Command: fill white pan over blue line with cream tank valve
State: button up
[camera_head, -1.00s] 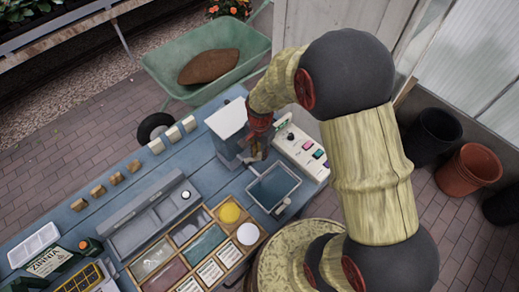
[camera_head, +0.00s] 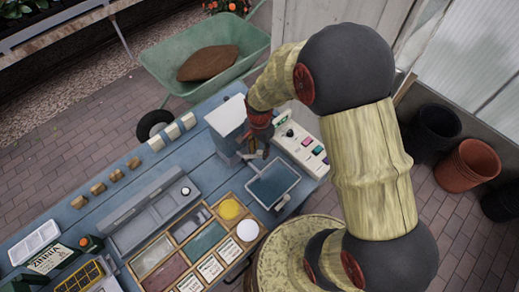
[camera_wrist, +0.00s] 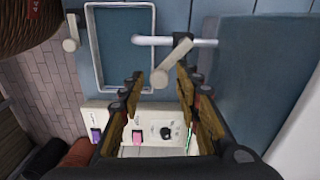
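The cream tank (camera_head: 227,115) stands on the blue bench, its lit top pale and its side shaded. The white pan (camera_head: 298,183) sits in front of it; its pale rim also shows in the wrist view (camera_wrist: 90,50). Blue-grey liquid appears to fill much of the pan; I cannot make out the blue line. In the wrist view a pale spout (camera_wrist: 200,43) reaches the pan's rim, with the cream valve lever (camera_wrist: 172,65) angled below it. My gripper (camera_wrist: 158,78) is open, its fingertips apart around the lever's lower end; contact is unclear.
A white control box (camera_head: 300,146) with coloured buttons and a dark knob lies beside the pan, beneath my fingers in the wrist view. A compartment tray (camera_head: 187,262) and a grey caddy (camera_head: 128,238) stand to the left. Pots (camera_head: 467,165) stand on the floor at right.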

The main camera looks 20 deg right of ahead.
aim_at(259, 152)
jog(key=shift+o, duration=0.2)
notch_tip(259, 152, up, 12)
dwell(0.6)
dwell(6.7)
